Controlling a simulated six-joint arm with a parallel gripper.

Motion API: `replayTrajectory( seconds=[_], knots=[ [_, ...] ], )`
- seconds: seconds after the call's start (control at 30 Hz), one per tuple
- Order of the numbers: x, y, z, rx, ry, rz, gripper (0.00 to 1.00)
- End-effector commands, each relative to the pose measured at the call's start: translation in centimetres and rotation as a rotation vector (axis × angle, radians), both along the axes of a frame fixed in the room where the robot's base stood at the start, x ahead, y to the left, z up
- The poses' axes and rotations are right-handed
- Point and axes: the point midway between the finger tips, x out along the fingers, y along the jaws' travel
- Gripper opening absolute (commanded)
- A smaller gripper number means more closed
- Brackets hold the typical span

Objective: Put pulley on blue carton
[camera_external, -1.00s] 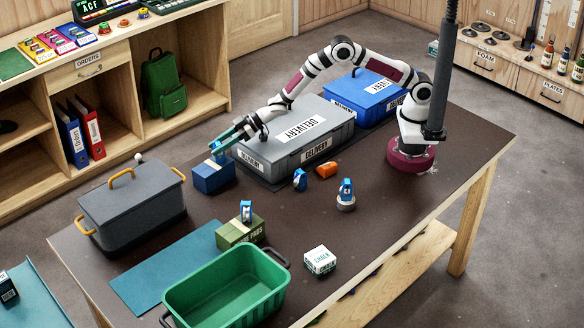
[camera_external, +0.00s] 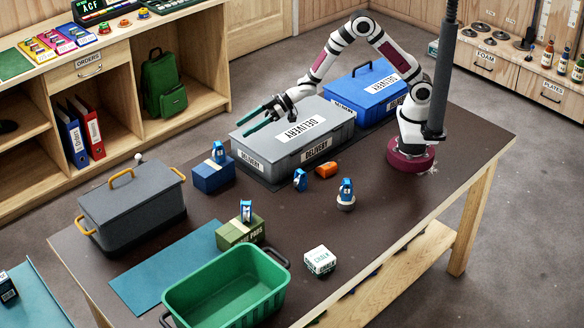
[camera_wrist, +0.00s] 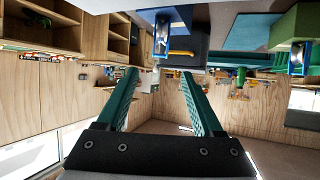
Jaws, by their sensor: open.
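The blue carton (camera_external: 213,179) stands on the table left of the grey delivery crate. A blue pulley (camera_external: 218,152) stands upright on top of it, touching it. A blue pulley also shows between my fingers' far ends in the wrist view (camera_wrist: 162,32). My gripper (camera_external: 243,127) is open and empty, raised above the left part of the grey crate, apart from the pulley and carton. Its two teal fingers are spread wide in the wrist view (camera_wrist: 158,76). Other blue pulleys are on a green box (camera_external: 246,211), on the table (camera_external: 300,180) and on a round base (camera_external: 346,190).
The grey delivery crate (camera_external: 270,160) and blue delivery crate (camera_external: 350,105) stand at the back. A green box (camera_external: 236,233), green basket (camera_external: 190,298), dark lidded bin (camera_external: 130,205), chalk block (camera_external: 320,260) and orange item (camera_external: 327,170) share the table. The front right is clear.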

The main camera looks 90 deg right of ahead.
Motion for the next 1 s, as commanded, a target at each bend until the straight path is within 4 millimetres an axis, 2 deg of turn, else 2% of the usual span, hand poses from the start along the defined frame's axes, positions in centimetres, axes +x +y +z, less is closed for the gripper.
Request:
replayTrajectory(
  seconds=[0.23, 0.27, 0.33, 0.37, 0.43, 0.47, 0.5, 0.57, 0.6, 0.7, 0.8, 0.83, 0.9, 1.0],
  knots=[
    [-0.9, -0.7, 0.7, -0.005, 0.011, -0.017, 0.68],
    [-1.2, -1.2, 1.1, -0.013, 0.028, -0.042, 0.68],
    [-3.1, -3.6, 2.6, -0.040, 0.115, -0.152, 0.68],
    [-4.6, -5.0, 3.3, -0.054, 0.172, -0.216, 0.68],
    [-10.4, -7.9, 4.7, -0.066, 0.353, -0.381, 0.68],
    [-13.5, -8.8, 5.1, -0.063, 0.440, -0.444, 0.68],
    [-18.0, -9.5, 5.4, -0.046, 0.560, -0.518, 0.68],
    [-24.7, -9.4, 5.7, -0.008, 0.734, -0.600, 0.68],
    [-28.9, -8.9, 5.8, 0.025, 0.845, -0.637, 0.68],
    [-37.1, -6.7, 6.1, 0.108, 1.064, -0.679, 0.68],
    [-41.4, -5.1, 6.4, 0.162, 1.189, -0.685, 0.68],
    [-42.1, -4.8, 6.5, 0.171, 1.210, -0.685, 0.68],
    [-42.8, -4.4, 6.5, 0.180, 1.233, -0.686, 0.68],
    [-42.8, -4.4, 6.5, 0.181, 1.236, -0.687, 0.68]
  ],
)
